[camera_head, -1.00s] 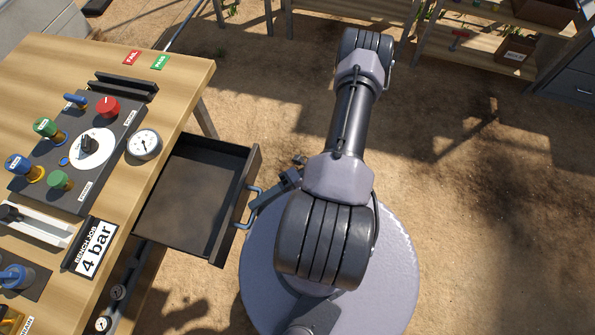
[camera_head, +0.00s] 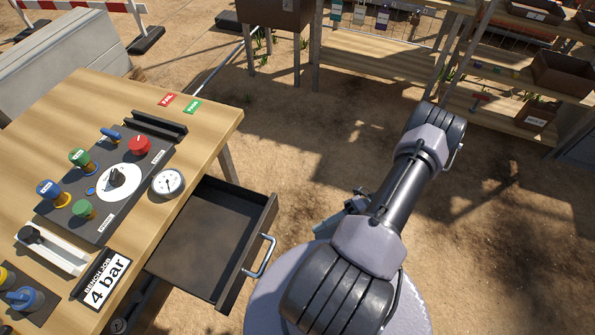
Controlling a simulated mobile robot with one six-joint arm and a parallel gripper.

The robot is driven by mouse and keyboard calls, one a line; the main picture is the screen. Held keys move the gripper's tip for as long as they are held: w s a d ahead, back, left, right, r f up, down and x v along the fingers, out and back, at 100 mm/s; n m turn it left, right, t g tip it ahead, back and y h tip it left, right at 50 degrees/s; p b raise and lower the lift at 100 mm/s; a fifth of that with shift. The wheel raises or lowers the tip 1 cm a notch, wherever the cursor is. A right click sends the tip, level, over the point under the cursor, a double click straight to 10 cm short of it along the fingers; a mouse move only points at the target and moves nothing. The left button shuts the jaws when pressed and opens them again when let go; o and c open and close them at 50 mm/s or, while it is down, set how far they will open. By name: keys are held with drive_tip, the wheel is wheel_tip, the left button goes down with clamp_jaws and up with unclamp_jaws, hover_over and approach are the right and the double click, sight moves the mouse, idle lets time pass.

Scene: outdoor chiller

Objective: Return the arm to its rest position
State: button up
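My arm (camera_head: 385,215) rises over my round base on the right of the head view, with its dark upper link reaching up and to the right. A small part of my gripper (camera_head: 357,201) shows at the left edge of the arm. The rest is hidden behind the arm, so I cannot see whether the fingers are open or shut. It appears apart from the open drawer (camera_head: 215,240) and its handle (camera_head: 260,257), which lie to its left. The drawer looks empty.
The wooden bench (camera_head: 215,125) on the left carries a valve panel (camera_head: 60,208), a gauge (camera_head: 168,183) and a "4 bar" card (camera_head: 105,278). The pulled-out drawer juts towards my base. Shelves (camera_head: 385,60) stand at the back. Sandy ground to the right is clear.

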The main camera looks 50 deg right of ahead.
drive_tip(key=w+a+r+n+g+h+b, duration=0.1)
drive_tip(key=w+a+r+n+g+h, duration=0.25)
drive_tip(key=w+r+n, duration=0.55)
drive_tip(key=w+a+r+n+g+h, duration=0.3)
drive_tip(key=w+r+n+g+h, duration=0.15)
drive_tip(key=r+n, duration=0.8)
drive_tip(key=s+a+r+n+t+h, duration=0.2)
drive_tip(key=a+r+n+t, duration=0.1)
drive_tip(key=a+r+n, duration=0.3)
drive_tip(key=s+a+r+n+t+h+b, duration=0.1)
drive_tip(key=s+a+r+n+t+h, duration=0.1)
drive_tip(key=a+r+n, duration=0.5)
drive_tip(key=a+n+t, duration=0.1)
drive_tip(key=a+n, duration=0.3)
drive_tip(key=shift+s+a+t+h, duration=0.2)
drive_tip(key=shift+t+h, duration=0.1)
drive_tip(key=shift+h, duration=0.1)
